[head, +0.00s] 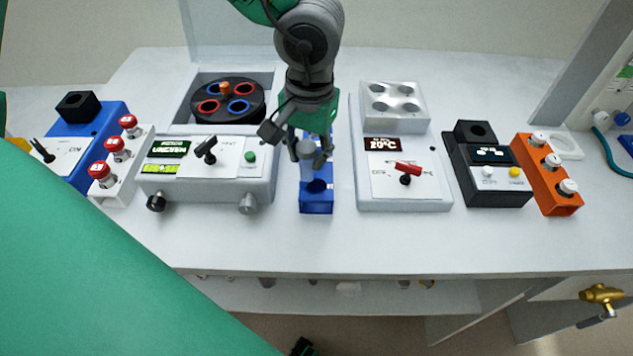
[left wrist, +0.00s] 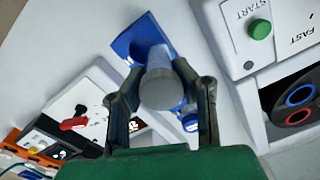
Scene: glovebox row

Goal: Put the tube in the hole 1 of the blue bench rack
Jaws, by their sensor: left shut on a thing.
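The blue bench rack (head: 316,205) stands on the bench between two grey machines, and its near end shows one dark hole. My left gripper (head: 297,150) is over the rack and hides its far part. It is shut on the tube (head: 307,168), which has a grey cap and hangs roughly upright over the rack. In the left wrist view the tube's round grey cap (left wrist: 158,88) sits between the two fingers (left wrist: 160,105), with the rack (left wrist: 143,38) behind it. I cannot tell whether the tube's lower end is inside a hole. My right gripper is not in view.
A grey centrifuge (head: 212,182) with a black rotor stands left of the rack. A heating block machine (head: 405,190) stands close on the right. Further out are a white rack (head: 122,165) with red-capped vials, a black device (head: 490,185) and an orange rack (head: 548,180). The bench front is clear.

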